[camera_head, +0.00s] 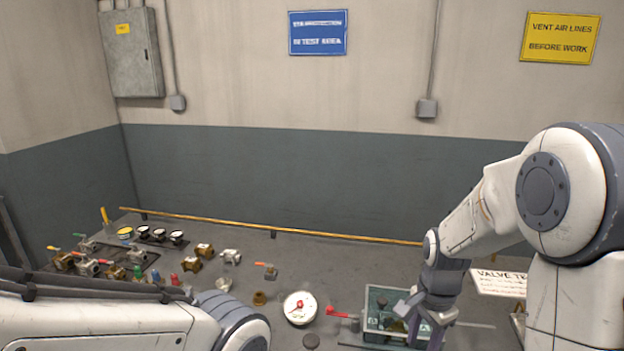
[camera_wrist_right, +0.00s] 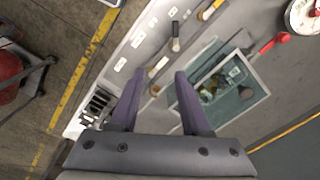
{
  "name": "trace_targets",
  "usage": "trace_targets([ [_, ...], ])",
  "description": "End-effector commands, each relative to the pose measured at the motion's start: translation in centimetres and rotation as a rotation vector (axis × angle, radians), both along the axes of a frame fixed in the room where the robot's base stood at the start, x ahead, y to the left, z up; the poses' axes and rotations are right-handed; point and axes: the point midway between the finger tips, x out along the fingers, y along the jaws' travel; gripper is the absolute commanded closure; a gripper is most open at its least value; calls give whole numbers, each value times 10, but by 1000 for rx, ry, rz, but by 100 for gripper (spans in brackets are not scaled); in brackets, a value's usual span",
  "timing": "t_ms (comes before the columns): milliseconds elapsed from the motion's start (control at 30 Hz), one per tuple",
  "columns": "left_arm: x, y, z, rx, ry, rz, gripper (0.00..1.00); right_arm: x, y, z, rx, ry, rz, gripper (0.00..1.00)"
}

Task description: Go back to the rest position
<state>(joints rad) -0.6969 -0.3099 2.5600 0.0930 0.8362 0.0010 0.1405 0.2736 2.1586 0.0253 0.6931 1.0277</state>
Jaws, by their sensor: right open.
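My right gripper (camera_head: 425,330) hangs over the right end of a grey-green tray (camera_head: 371,322) on the bench. In the right wrist view the gripper (camera_wrist_right: 158,78) has its two purple fingers apart with nothing between them. The tray (camera_wrist_right: 262,88) lies just right of the fingers there, with a small brassy part (camera_wrist_right: 208,95) in it. My left arm comes in at the bottom left of the head view, and its gripper is out of the picture.
Several valves and fittings crowd the bench's left side. A yellow rail (camera_head: 330,235) runs along the back. A sign (camera_head: 499,283) stands right of my right gripper.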

Motion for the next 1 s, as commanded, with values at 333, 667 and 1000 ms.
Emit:
trace_targets([
  [333, 0, 0, 0, 0, 0, 0, 53, -136, 163, 55, 24, -56, 1317, 53],
  [667, 0, 0, 0, 0, 0, 0, 53, -201, 182, 60, 38, -80, 1821, 53],
  [1000, 0, 0, 0, 0, 0, 0, 53, -201, 182, 60, 38, -80, 1823, 53],
])
